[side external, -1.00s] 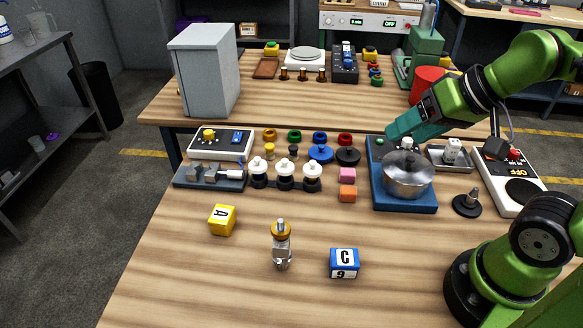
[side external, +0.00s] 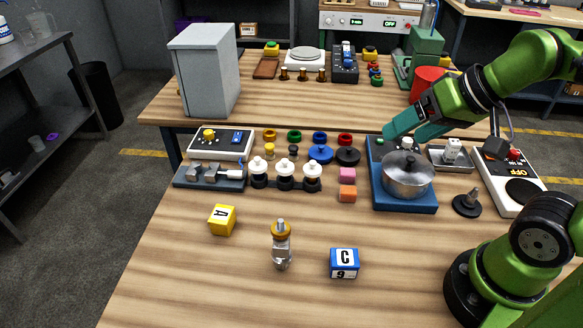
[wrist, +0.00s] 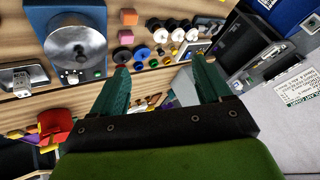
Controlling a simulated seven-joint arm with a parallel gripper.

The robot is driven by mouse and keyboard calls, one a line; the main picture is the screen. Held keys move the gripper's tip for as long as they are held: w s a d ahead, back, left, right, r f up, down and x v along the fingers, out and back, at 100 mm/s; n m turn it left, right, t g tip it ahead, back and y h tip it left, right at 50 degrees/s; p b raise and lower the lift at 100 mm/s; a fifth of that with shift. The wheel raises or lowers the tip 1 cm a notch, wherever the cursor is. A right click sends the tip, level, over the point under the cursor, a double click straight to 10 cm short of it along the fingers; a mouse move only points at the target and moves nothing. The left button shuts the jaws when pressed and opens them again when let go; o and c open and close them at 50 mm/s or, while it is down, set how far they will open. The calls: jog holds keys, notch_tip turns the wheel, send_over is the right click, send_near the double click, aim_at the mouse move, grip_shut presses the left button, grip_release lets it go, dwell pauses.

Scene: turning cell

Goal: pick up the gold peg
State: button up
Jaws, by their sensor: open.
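A small gold-yellow peg (side external: 269,152) stands upright on the table, left of a small dark peg (side external: 293,152) and in front of a gold ring (side external: 269,136). I take it for the gold peg; it is tiny in the side view. My gripper (side external: 401,138) is open and empty, high over the back of the blue hotplate, well to the right of the peg. In the wrist view my two teal fingers (wrist: 160,75) are spread apart with nothing held between them. Small yellow pieces show beyond them, too small to tell peg from ring.
A metal pot (side external: 407,178) sits on the blue hotplate (side external: 405,207). Blue (side external: 320,153) and black (side external: 347,156) knobbed discs lie right of the pegs. White-topped bottles (side external: 285,175) stand in front. A grey cabinet (side external: 207,72) stands at the back left.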

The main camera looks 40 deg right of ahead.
jog(key=n+g+h, duration=0.2)
jog(key=n+g, duration=0.2)
jog(key=g, duration=0.3)
send_near(313, 162)
jog(key=f, duration=0.6)
jog(key=shift+d, duration=0.2)
jog(key=shift+w+a+f, duration=0.1)
jog(key=shift+f, duration=1.4)
jog(key=shift+a+f, duration=0.1)
jog(key=shift+f, duration=1.45)
jog(key=shift+c, duration=0.2)
jog(key=c, duration=1.2)
